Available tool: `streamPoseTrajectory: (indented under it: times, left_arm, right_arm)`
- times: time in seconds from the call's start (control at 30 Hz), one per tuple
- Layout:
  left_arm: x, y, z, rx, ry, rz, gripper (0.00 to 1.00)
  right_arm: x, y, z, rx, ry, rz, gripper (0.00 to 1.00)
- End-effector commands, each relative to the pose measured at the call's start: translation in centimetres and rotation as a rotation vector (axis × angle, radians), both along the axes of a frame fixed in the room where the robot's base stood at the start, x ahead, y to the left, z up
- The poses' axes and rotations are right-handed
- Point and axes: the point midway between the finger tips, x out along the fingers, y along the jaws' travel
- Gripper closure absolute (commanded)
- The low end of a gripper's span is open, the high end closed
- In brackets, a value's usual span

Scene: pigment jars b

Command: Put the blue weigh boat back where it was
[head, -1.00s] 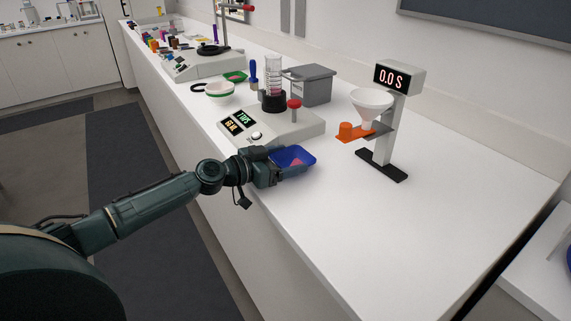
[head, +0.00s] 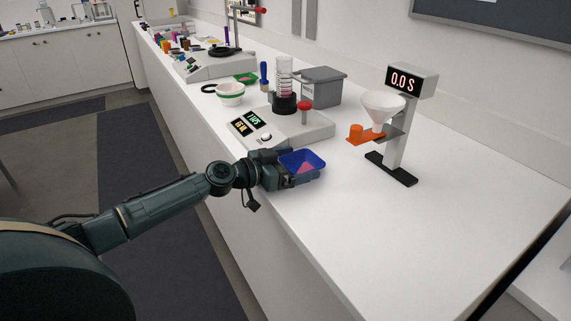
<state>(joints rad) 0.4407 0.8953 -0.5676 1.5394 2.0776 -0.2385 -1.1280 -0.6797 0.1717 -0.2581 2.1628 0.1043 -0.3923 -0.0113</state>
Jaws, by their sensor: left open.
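The blue weigh boat (head: 317,158) is a small open tray with pink powder in it. It is at the front edge of the white counter, in front of the white instrument with lit displays. My left gripper (head: 303,172) reaches in from the left and is open at the boat. One finger shows along the boat's near side and hides part of its lower wall. The far finger is mostly hidden, and I cannot tell whether either finger touches the boat. My right gripper is not in view.
The white instrument (head: 316,124) carries a ringed cylinder (head: 284,80) and a red knob. A stand with a white funnel (head: 382,108) and an orange arm is to the right. A grey bin (head: 322,88) and a green-banded bowl (head: 230,93) are behind. The right front counter is clear.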

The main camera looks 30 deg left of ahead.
Motion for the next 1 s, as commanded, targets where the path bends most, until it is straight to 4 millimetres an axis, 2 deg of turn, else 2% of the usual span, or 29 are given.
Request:
streamPoseTrajectory:
  times: [0.07,0.13,0.4,0.7,1.0]
  left_arm:
    - [0.0,0.0,0.7,0.001,-0.001,0.001,0.02]
    - [-0.8,0.6,0.1,0.002,0.002,0.002,0.02]
    - [-4.9,2.9,0.6,0.004,0.004,0.001,0.02]
    - [-8.3,4.8,1.3,-0.001,0.005,0.000,0.02]
    - [-10.1,5.9,1.9,0.000,0.002,0.000,0.02]
  right_arm:
    - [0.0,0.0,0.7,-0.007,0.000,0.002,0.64]
    - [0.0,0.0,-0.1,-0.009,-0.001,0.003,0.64]
    - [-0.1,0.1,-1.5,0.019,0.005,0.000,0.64]
    - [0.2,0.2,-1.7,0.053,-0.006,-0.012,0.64]
    - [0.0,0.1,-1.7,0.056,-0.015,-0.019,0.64]
